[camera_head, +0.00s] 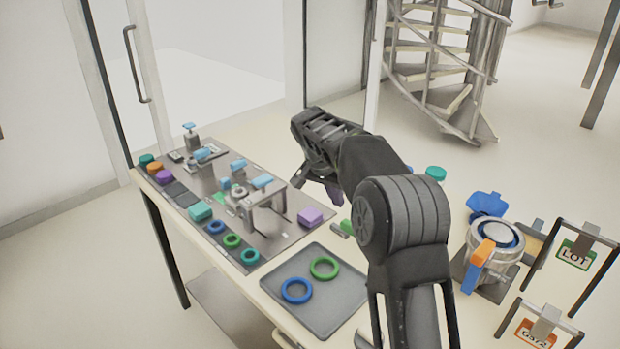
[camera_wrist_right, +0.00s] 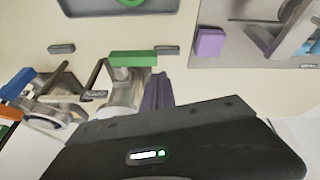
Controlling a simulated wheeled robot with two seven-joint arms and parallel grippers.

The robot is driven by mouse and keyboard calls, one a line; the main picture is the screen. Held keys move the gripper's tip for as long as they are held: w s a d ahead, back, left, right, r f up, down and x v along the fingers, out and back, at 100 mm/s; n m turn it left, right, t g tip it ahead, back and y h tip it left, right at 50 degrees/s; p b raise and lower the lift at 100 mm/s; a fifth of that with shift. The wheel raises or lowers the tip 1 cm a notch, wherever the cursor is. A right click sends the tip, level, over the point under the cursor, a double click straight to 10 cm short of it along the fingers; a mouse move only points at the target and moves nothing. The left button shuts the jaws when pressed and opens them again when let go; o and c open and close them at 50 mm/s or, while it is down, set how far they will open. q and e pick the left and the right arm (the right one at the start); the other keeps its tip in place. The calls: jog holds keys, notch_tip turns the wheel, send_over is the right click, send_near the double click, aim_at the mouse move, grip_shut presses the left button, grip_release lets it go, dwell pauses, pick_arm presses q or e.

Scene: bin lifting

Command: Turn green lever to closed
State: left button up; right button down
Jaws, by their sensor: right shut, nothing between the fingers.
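The green lever (camera_wrist_right: 133,58) is a flat bar on top of a grey metal valve body (camera_wrist_right: 122,98) in the right wrist view. The bar lies level in that picture, beside a small grey label (camera_wrist_right: 167,50) whose text I cannot read. In the head view only a green end of the lever (camera_head: 347,226) shows, with my right arm hiding the rest. My right gripper (camera_head: 334,194) is shut and empty, beyond the lever. My left gripper is not in view.
A grey tray (camera_head: 336,296) with a blue and a green ring lies in front. A metal board (camera_head: 265,240) with fixtures and coloured blocks fills the table's left.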

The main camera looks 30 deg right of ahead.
jog(key=w+a+r, duration=0.3)
jog(key=w+a, duration=0.1)
jog(key=w, duration=0.1)
jog(key=shift+w+p, duration=0.2)
jog(key=shift+p, duration=0.15)
jog(key=shift+r, duration=0.1)
